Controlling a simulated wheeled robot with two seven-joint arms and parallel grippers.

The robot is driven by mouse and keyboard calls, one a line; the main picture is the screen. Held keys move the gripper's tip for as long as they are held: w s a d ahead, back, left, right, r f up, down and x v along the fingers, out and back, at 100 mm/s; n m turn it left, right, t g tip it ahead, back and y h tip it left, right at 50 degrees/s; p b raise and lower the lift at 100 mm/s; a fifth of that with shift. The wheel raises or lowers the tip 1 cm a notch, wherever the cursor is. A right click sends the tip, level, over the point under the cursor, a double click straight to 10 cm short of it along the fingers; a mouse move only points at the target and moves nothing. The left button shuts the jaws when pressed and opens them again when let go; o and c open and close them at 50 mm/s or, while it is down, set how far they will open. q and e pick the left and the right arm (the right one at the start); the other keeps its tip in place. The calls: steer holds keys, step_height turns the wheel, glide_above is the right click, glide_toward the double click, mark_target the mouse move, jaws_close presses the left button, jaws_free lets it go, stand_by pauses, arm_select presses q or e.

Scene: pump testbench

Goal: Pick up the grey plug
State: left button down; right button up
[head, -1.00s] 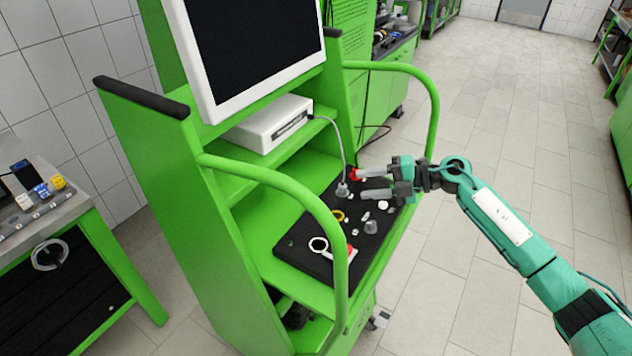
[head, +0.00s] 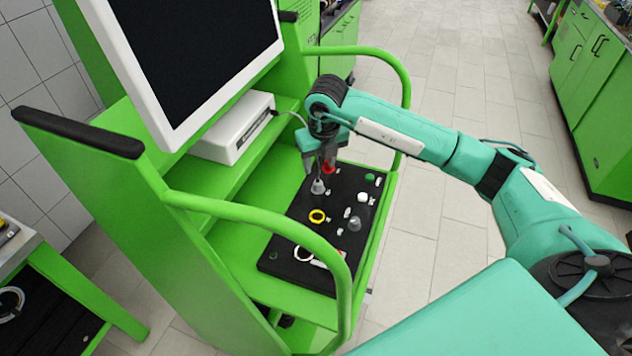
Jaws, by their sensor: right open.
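The grey plug (head: 318,187) stands on the black mat (head: 285,240) on the green bench shelf, at the mat's left side. In the earlier picture a grey cable runs from the white box to it; now my gripper covers much of that cable. My right gripper (head: 320,167) is open, pointing down just above the plug. Its fingers hide the space over the plug, so I cannot tell whether they touch it. My left gripper is out of view.
A yellow ring (head: 317,216), a grey cone-shaped piece (head: 355,223), a red part (head: 328,169) and small white parts lie near the plug. The white box (head: 232,128) and monitor (head: 190,50) stand behind. Green rails (head: 290,235) flank the shelf.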

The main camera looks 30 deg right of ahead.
mark_target(318, 182)
steer(key=shift+w+f, duration=0.15)
steer(key=shift+f, duration=0.5)
steer(key=shift+w+f, duration=0.15)
steer(key=shift+f, duration=0.45)
steer(key=shift+f+p, duration=0.7)
steer(key=shift+p, duration=0.1)
steer(key=f, duration=0.1)
steer(key=f+p, duration=0.2)
steer(key=f, duration=0.1)
steer(key=shift+w+d, duration=0.2)
steer(key=shift+w, duration=0.1)
steer(key=shift+f, duration=0.3)
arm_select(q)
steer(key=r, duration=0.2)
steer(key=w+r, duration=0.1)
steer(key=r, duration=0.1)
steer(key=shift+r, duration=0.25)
arm_select(e)
steer(key=c, duration=0.9)
